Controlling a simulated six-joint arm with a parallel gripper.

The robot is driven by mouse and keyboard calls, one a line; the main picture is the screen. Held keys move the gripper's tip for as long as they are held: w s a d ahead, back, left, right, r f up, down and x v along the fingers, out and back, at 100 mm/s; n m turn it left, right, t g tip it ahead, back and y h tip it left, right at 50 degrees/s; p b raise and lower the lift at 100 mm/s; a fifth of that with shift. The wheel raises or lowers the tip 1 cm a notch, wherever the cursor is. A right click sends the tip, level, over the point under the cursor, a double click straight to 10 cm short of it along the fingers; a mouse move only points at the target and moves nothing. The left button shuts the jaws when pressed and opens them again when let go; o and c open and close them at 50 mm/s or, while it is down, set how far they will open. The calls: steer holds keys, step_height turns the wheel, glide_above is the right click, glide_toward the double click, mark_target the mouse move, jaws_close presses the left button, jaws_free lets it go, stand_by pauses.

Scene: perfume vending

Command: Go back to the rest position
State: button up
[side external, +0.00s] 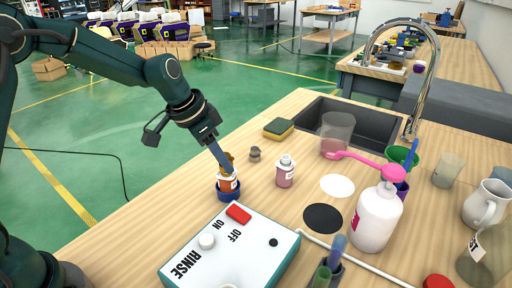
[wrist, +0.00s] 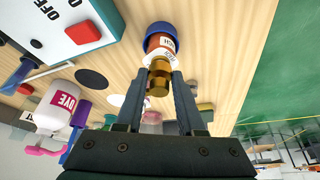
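An amber bottle (side external: 228,184) with a white label and a gold-brown cap stands upright in a round blue holder (side external: 229,195) at the table's left edge. In the wrist view, the bottle (wrist: 160,42) sits in the blue holder (wrist: 160,28) with its gold cap (wrist: 158,80) towards me. My gripper (side external: 224,160) is just above the bottle, pointing down at a tilt. In the wrist view, my gripper (wrist: 160,76) has its fingers on either side of the cap, apart, with a narrow gap visible.
The white rinse box (side external: 226,250) with a red switch is close in front. A pink bottle (side external: 285,172), a small grey stopper (side external: 255,154) and a sponge (side external: 279,128) stand to the right. A white pump bottle (side external: 376,218) is further right. Space above the table's left edge is clear.

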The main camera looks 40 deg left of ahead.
steer(key=o, duration=0.9)
steer(key=shift+r, duration=0.1)
steer(key=shift+r, duration=3.7)
